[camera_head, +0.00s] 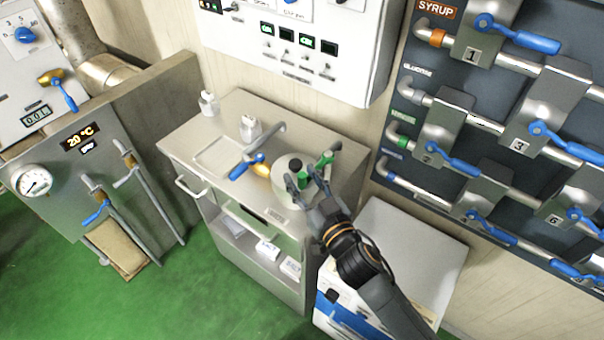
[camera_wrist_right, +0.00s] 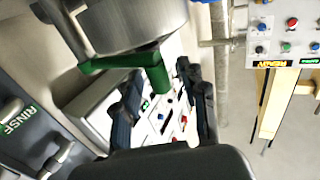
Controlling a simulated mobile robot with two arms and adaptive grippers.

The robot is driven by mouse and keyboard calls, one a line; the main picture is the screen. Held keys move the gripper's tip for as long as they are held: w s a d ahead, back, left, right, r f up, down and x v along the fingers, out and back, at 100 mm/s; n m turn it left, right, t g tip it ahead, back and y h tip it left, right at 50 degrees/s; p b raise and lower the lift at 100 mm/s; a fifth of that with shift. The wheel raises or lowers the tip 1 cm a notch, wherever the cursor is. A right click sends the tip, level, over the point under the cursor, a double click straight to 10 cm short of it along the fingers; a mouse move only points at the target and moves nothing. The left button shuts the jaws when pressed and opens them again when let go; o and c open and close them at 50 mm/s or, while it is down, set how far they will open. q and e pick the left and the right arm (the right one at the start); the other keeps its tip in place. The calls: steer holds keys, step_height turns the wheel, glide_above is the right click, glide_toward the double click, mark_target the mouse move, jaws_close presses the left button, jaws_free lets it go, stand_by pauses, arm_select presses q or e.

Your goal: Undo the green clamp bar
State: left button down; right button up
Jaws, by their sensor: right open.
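The green clamp bar (camera_head: 325,159) sits on a rounded grey metal vessel (camera_head: 283,188) on the steel counter. In the right wrist view the green clamp bar (camera_wrist_right: 118,63) runs across the vessel's edge (camera_wrist_right: 130,22) and ends in a thicker bent grip. My right gripper (camera_head: 308,184) reaches over the vessel from below right and hides part of it. In the wrist view its two dark fingers (camera_wrist_right: 165,105) are apart. The bar's bent end appears between or just beyond the fingertips; I cannot tell whether they touch it. My left gripper is not in view.
A blue-handled tap with an orange part (camera_head: 258,168) is close left of the vessel. A pipe panel with blue levers (camera_head: 450,160) rises at the right. A white-topped cabinet (camera_head: 420,240) stands beside my right arm.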

steer(key=shift+w+a, duration=0.15)
steer(key=shift+w, duration=0.15)
jaws_close()
